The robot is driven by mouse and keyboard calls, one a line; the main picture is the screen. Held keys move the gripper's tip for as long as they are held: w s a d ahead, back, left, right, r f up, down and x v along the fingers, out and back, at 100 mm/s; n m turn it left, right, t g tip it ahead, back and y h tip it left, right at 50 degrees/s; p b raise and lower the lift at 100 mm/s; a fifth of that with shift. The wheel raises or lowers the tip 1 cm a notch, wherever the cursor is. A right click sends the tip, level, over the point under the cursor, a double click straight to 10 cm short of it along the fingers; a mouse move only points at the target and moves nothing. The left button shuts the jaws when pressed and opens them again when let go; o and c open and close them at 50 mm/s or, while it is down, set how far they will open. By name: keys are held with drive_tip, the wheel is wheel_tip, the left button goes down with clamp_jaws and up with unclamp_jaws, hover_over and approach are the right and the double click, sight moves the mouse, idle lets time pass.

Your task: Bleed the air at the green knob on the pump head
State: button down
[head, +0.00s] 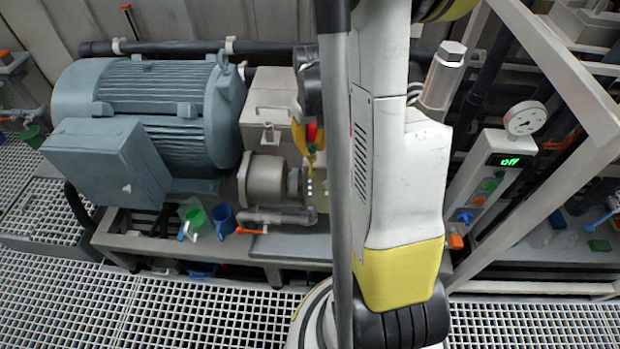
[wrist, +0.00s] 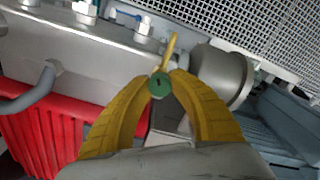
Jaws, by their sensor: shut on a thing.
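The green knob (wrist: 159,85) shows in the wrist view, round with a dark mark on its face. My gripper (wrist: 160,80) has its two yellow fingers closed around the knob from both sides. In the head view my gripper (head: 312,150) is partly hidden behind my arm, at the right end of the pump. The grey cylindrical pump head (head: 265,181) sits right of the large blue-grey motor (head: 150,110). A thin yellow rod (wrist: 172,48) shows just beyond the knob in the wrist view.
A control box (head: 490,185) with a display reading "off" and a round gauge (head: 525,118) stand at the right, beside a slanted frame beam (head: 560,70). A green cup (head: 196,219) and a blue cup (head: 223,218) are below the motor.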

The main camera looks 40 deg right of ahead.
drive_tip(key=m, duration=0.7)
drive_tip(key=shift+b, duration=0.35)
drive_tip(key=c, duration=1.1)
unclamp_jaws()
wheel_tip(320, 180, up, 12)
drive_tip(key=s+a+r+n+t, duration=0.1)
drive_tip(key=a+n+t, duration=0.1)
drive_tip(key=a, duration=0.6)
drive_tip(key=s+a+r+n+t, duration=0.1)
drive_tip(key=s+a+n+t, duration=0.1)
drive_tip(key=a+n, duration=0.3)
drive_tip(key=s+a+r+n+t, duration=0.1)
drive_tip(key=s+a+n+t, duration=0.1)
drive_tip(key=a, duration=1)
drive_tip(key=shift+s+a+r+n+t, duration=0.25)
drive_tip(key=shift+r+n+t, duration=0.25)
drive_tip(key=shift+n, duration=0.4)
